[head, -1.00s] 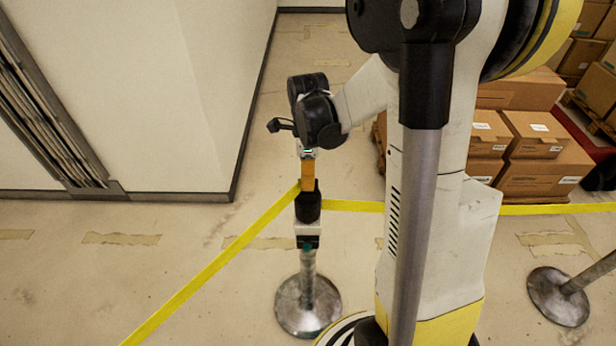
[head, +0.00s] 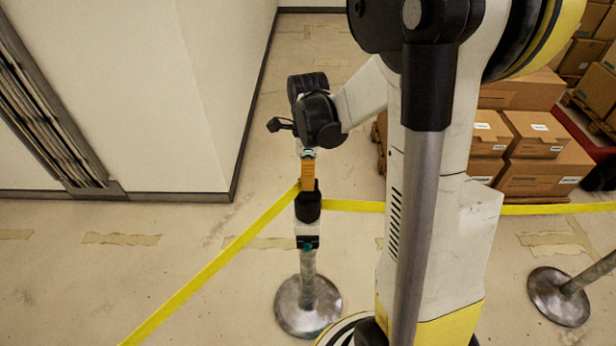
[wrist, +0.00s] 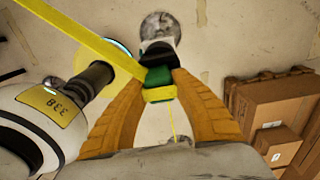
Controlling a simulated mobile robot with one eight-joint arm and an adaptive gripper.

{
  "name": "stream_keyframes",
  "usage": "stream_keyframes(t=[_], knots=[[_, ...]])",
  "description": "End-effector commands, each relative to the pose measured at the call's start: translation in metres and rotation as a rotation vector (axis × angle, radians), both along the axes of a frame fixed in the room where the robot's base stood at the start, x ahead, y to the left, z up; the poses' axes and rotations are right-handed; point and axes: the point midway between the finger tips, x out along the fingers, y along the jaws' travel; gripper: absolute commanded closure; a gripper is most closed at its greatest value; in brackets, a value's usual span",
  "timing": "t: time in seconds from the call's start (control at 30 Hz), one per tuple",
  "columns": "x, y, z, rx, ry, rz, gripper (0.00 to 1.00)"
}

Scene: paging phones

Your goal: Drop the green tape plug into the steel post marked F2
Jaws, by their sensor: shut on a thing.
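My gripper (head: 308,222) points down, its orange fingers closed on the green tape plug (wrist: 158,77) in the wrist view. Yellow tape runs from the plug across that view. In the wrist view the post's base (wrist: 160,24) shows just beyond the plug. I cannot tell whether the plug is inside the post top or just above it. No F2 mark is readable.
Yellow tape (head: 230,252) stretches left and right at gripper height. A second post's base (head: 558,297) stands at the right. Cardboard boxes (head: 540,170) are stacked behind right. A white wall corner (head: 215,120) is at the left. Floor left of the post is clear.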

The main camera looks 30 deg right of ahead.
Motion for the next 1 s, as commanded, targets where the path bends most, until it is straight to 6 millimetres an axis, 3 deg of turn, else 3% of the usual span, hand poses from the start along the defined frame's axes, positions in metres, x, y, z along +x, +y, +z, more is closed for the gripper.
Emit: stream_keyframes(t=[0.7,0.73,1.0], knots=[[0.000,0.000,-0.013,0.000,0.000,0.000,1.00],[0.000,0.000,-0.013,0.000,0.000,0.000,0.65],[0.000,0.000,-0.012,0.000,0.000,0.000,0.65]])
